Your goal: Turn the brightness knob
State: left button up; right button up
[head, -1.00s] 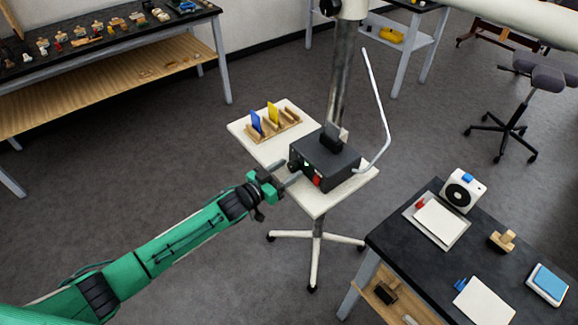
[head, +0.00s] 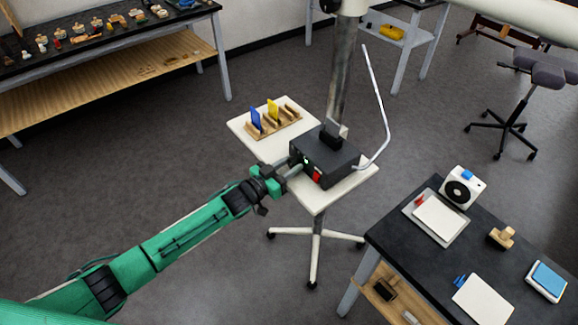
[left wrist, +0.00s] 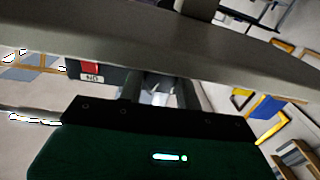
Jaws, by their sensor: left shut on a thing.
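The black control box (head: 332,162) sits on the white stand top, with a red switch (head: 316,174) and a small green light on its front. My left gripper (head: 292,168) reaches in from the left and is shut on the brightness knob at the left end of this front; its fingers largely hide the knob. In the left wrist view the two dark fingers (left wrist: 158,92) point at the box, and the red switch with an upside-down "ON" label (left wrist: 91,74) shows to their left. My right gripper is not in view.
On the stand, a wooden rack (head: 275,123) holds a blue plate (head: 255,117) and a yellow plate (head: 273,110). A thin pale rod (head: 376,90) rises beside the box. A dark table (head: 440,255) stands at lower right. Open floor lies left of the stand.

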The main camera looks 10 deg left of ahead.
pick_arm(q)
jog(key=shift+f+m+b, duration=0.15)
jog(key=shift+m+b, duration=0.5)
jog(key=shift+m, duration=0.55)
jog(key=shift+m+b, duration=0.65)
jog(key=shift+m, duration=0.75)
jog(key=o, duration=1)
jog(key=shift+c, duration=0.2)
jog(key=b+v, duration=0.3)
jog(key=v, duration=1.1)
